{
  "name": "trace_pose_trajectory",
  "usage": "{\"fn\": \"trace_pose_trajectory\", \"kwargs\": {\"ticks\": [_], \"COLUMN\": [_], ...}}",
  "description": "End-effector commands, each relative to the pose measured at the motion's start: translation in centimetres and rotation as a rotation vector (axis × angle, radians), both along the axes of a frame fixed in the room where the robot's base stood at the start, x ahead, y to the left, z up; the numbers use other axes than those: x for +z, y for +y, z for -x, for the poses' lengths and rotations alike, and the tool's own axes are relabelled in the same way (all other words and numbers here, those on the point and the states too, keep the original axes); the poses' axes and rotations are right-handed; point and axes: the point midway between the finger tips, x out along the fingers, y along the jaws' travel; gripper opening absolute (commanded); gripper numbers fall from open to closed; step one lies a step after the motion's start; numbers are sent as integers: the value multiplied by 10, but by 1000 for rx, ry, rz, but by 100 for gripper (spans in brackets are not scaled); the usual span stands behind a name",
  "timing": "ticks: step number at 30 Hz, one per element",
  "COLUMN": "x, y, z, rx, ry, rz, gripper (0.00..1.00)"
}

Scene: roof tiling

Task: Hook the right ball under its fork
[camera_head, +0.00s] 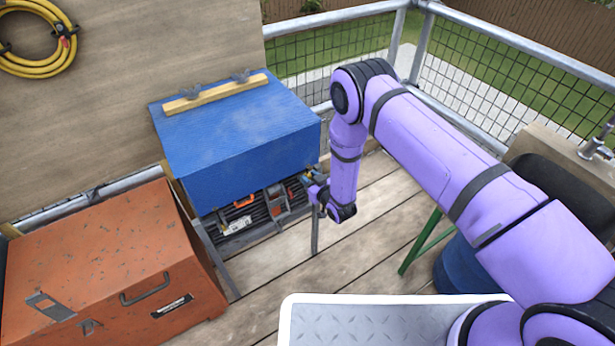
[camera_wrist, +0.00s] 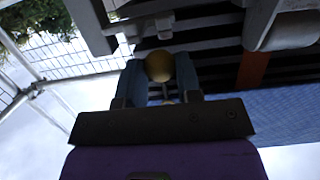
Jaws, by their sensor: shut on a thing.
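My gripper (camera_wrist: 160,88) is shut on a tan ball (camera_wrist: 159,66), which sits between its two fingers in the wrist view. In the head view my gripper (camera_head: 313,180) is at the right front edge of the blue cover (camera_head: 235,140); the ball cannot be made out there. In the wrist view a small pale two-pronged piece (camera_wrist: 163,27), perhaps the fork, stands just beyond the ball, with a gap between them. Any cord on the ball is hidden or too dark to tell.
Below the blue cover is a dark slatted rack (camera_head: 245,225) with tools. An orange chest (camera_head: 110,265) stands at the left. A wooden batten (camera_head: 215,92) with two grey pieces lies on the cover. A mesh railing (camera_head: 340,60) runs behind. Bare deck (camera_head: 350,240) lies to the front right.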

Motion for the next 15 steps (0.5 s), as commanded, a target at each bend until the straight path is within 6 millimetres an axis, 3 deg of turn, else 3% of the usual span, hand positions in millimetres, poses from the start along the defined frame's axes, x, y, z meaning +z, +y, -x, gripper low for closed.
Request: {"fn": "trace_pose_trajectory", "kwargs": {"ticks": [15], "x": [-2], "y": [-9], "z": [13], "rx": [0], "ry": [1], "rz": [0], "gripper": [19]}}
